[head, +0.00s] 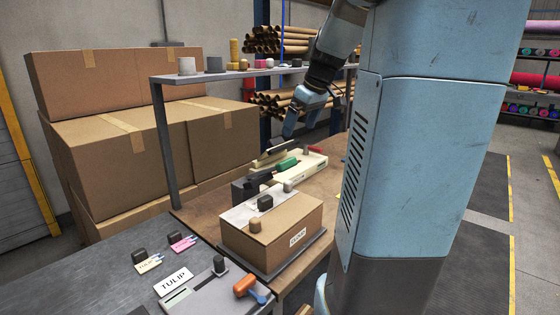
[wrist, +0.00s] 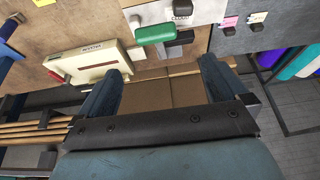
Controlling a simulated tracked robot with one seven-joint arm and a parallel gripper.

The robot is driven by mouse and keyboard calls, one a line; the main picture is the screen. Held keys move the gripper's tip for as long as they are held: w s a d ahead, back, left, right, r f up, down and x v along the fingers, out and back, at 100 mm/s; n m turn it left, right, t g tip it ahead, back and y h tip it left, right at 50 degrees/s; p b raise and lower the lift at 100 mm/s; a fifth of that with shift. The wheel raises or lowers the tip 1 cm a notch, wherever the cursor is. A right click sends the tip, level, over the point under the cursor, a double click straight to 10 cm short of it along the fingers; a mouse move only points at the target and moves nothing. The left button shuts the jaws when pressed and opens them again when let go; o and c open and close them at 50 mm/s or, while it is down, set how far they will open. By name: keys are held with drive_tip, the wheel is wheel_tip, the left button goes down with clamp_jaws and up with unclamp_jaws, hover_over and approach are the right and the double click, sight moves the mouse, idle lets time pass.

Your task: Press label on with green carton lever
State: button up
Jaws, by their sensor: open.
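The green lever handle (head: 287,163) sits behind the carton, beside a cream machine (head: 312,168). In the wrist view the green handle (wrist: 155,33) lies just past my open fingertips, roughly between them. The brown carton (head: 270,232) stands on a dark plate and bears a white label (head: 298,236) on its front; the lettering is too small to read surely. A white label reading CLOUD (wrist: 182,14) shows in the wrist view. My gripper (head: 290,131) is open and empty, pointing down above the handle and apart from it. Its fingers (wrist: 163,70) also show in the wrist view.
The cream machine has a red lever (wrist: 56,77). A shelf (head: 225,74) with small pots runs behind.

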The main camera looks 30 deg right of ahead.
sight(287, 160)
drive_tip(key=x, duration=1.4)
drive_tip(key=shift+w+d, duration=0.15)
drive_tip(key=shift+d, duration=0.25)
